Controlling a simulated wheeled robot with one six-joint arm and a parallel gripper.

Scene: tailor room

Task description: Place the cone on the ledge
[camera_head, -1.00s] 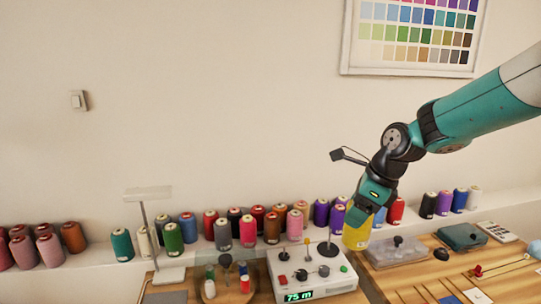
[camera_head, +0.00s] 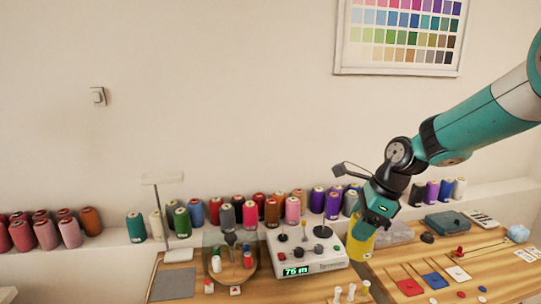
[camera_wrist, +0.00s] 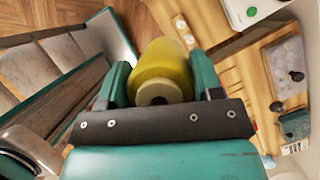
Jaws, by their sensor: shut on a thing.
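My gripper (camera_head: 374,226) is shut on a yellow thread cone (camera_head: 359,246). The cone hangs below the gripper, slightly tilted, just right of the white winder box. In the wrist view the yellow cone (camera_wrist: 165,72) sits between the two fingers, its pale core end facing the camera. The white ledge (camera_head: 112,238) runs along the wall and bears a row of coloured cones. My gripper and cone appear in front of the ledge, over the table side. They hide part of the ledge and any cones there.
The winder box (camera_head: 330,262) with knobs and a display stands on the wooden table (camera_head: 400,262). A clear-lidded box (camera_head: 396,232) and a teal box (camera_head: 445,221) are right of the cone. Purple cones (camera_head: 333,203) stand left of my gripper, black and blue cones (camera_head: 446,190) right.

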